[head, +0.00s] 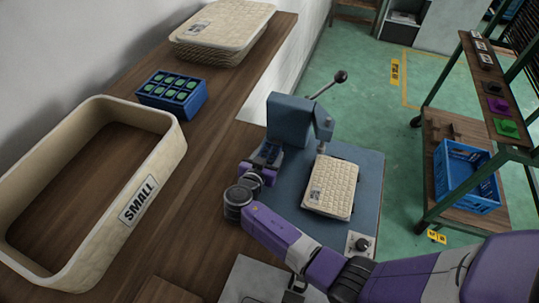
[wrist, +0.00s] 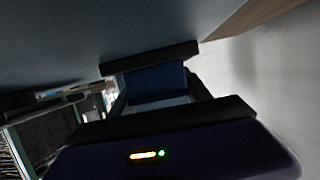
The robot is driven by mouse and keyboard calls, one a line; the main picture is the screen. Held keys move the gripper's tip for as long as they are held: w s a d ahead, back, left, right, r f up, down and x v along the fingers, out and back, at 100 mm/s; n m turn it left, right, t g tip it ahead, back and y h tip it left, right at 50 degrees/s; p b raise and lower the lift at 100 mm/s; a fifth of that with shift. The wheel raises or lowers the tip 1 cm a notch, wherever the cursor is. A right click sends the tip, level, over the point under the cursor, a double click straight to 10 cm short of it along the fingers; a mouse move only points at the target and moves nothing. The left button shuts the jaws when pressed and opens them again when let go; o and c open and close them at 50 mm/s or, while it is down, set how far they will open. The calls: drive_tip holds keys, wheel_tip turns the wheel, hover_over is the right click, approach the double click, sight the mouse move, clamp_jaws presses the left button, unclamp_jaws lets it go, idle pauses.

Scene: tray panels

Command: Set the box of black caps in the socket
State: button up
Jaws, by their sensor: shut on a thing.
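My gripper (head: 260,172) is shut on a small blue box with dark contents (head: 268,152), which appears to be the box of black caps. It is beside the left side of the blue-grey press (head: 290,118). In the wrist view, the blue box (wrist: 155,84) shows between the two dark jaws of my gripper (wrist: 160,88). I cannot make out the socket; the box, my gripper and the press may hide it. I cannot tell whether the box touches the press.
A blue box of green caps (head: 172,92) stands on the wooden bench, beside a tan bin marked SMALL (head: 165,165). Stacked tan panels (head: 222,30) lie at the back. Another tan panel (head: 331,188) lies on the press base. A shelf rack (head: 470,130) stands right.

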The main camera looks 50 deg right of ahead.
drive_tip(key=shift+s+f+b, duration=0.2)
drive_tip(key=shift+f+b, duration=0.15)
drive_tip(key=shift+f, duration=0.25)
drive_tip(key=shift+s+f+b, duration=0.2)
drive_tip(key=shift+f+b, duration=0.1)
drive_tip(key=shift+f, duration=0.3)
idle(0.3)
drive_tip(key=o, duration=1.6)
wheel_tip(320, 180, up, 23)
drive_tip(key=b, duration=0.1)
drive_tip(key=shift+w+f, duration=0.2)
drive_tip(key=shift+w, duration=0.25)
